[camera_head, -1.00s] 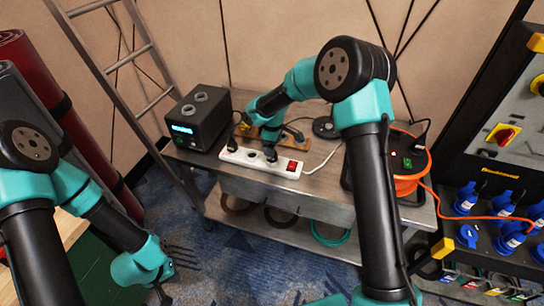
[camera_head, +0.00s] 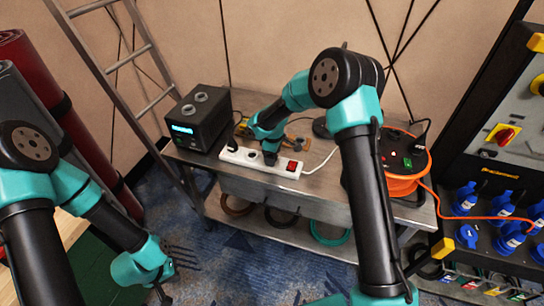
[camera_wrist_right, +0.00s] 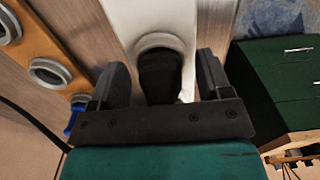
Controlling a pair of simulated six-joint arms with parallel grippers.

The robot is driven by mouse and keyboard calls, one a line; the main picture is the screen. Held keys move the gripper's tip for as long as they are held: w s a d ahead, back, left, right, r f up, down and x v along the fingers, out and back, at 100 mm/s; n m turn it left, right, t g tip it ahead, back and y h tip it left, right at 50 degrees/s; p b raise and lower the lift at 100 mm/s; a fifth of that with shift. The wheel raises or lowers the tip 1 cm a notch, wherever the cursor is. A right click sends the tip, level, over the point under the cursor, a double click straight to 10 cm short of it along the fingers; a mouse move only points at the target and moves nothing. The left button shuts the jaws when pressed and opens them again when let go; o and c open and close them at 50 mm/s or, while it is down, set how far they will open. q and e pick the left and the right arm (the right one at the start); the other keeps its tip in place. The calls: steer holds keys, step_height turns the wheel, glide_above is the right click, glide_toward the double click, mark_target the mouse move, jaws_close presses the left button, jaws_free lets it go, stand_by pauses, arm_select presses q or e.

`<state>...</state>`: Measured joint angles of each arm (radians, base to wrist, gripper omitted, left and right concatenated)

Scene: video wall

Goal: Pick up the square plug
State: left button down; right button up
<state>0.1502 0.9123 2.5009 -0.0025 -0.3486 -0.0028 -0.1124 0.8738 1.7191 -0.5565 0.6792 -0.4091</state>
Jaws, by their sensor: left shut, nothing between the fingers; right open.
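The white power strip (camera_head: 285,171) lies on the metal workbench, with a red switch at its right end. A dark plug (camera_head: 270,157) stands in one of its sockets, and another dark plug (camera_head: 232,146) is further left. In the right wrist view, a black plug (camera_wrist_right: 160,75) sits in a round socket of the strip (camera_wrist_right: 143,15), between the open fingers of my right gripper (camera_wrist_right: 160,82), with gaps on both sides. Whether it is square cannot be made out. My left gripper (camera_head: 164,297) is shut and empty, low at the left, away from the bench.
A black box with a lit display (camera_head: 201,117) stands left of the strip. A wooden board with round sockets (camera_wrist_right: 30,60) lies behind the strip. An orange cable reel (camera_head: 408,187) stands at the bench's right end. A ladder (camera_head: 150,60) leans at the left.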

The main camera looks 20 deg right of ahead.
steer(key=c, duration=1.1)
steer(key=shift+r, duration=0.1)
steer(key=shift+r, duration=1.45)
steer(key=shift+s+r, duration=0.1)
steer(key=shift+r, duration=0.25)
steer(key=s+a, duration=0.1)
steer(key=s, duration=0.4)
steer(key=s+a+r, duration=0.1)
steer(key=s+a, duration=0.1)
steer(key=s, duration=0.3)
steer(key=s+a, duration=0.1)
steer(key=s, duration=0.4)
steer(key=shift+a+r, duration=0.15)
steer(key=shift+a, duration=0.1)
